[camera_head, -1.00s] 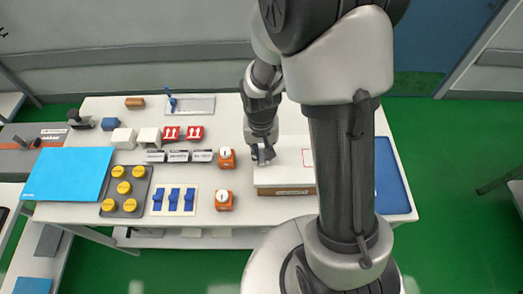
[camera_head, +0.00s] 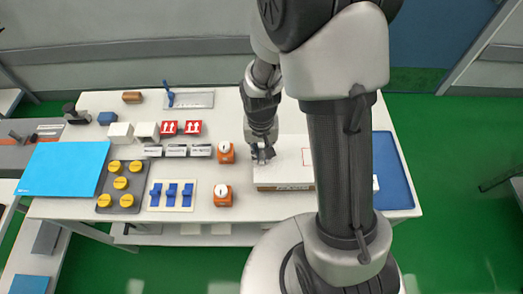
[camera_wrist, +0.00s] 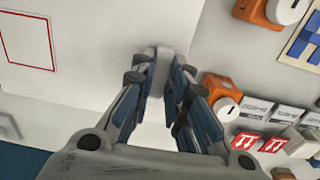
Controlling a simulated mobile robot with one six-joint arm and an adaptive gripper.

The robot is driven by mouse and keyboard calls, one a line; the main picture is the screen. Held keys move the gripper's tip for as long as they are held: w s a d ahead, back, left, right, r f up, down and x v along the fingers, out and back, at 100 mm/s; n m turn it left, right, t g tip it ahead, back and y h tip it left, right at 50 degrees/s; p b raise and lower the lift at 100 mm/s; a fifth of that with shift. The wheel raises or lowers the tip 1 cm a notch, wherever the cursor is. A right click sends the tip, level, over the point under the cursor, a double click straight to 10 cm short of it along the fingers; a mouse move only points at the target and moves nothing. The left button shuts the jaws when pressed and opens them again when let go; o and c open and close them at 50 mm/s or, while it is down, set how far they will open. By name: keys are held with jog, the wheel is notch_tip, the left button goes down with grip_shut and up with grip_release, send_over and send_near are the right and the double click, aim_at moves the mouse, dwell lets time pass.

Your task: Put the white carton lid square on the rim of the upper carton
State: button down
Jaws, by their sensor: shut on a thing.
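The white carton lid (camera_head: 288,172) is a flat panel with a red-outlined rectangle on top, right of the middle of the table in the head view. It also fills the upper left of the wrist view (camera_wrist: 95,35). A brown strip of the upper carton (camera_head: 285,188) shows below the lid's front edge. I cannot tell whether the lid touches the rim or is square on it. My gripper (camera_head: 262,154) is shut on a small upright grey-white part at the lid's left side, seen between the fingers (camera_wrist: 165,75) in the wrist view. My arm hides the lid's right part.
Two orange blocks with white dials (camera_head: 223,196) stand just left of the carton. Further left are blue switches (camera_head: 172,195), yellow knobs (camera_head: 121,183), red boxes (camera_head: 193,127) and a blue sheet (camera_head: 65,168). A blue mat (camera_head: 392,170) lies at the right table edge.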

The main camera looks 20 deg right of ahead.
jog(key=shift+f, duration=0.15)
jog(key=c, duration=1.5)
grip_release()
notch_tip(320, 180, up, 12)
jog(key=shift+a+r, duration=0.1)
jog(key=s+r+n+t, duration=0.1)
jog(key=s+r, duration=0.3)
jog(key=s, duration=0.1)
jog(key=s+r+n+t, duration=0.1)
jog(key=s+r+t, duration=0.1)
jog(key=s+r, duration=0.3)
jog(key=s+r+n+t, duration=0.1)
jog(key=s+r, duration=0.4)
jog(key=shift+n+t, duration=0.3)
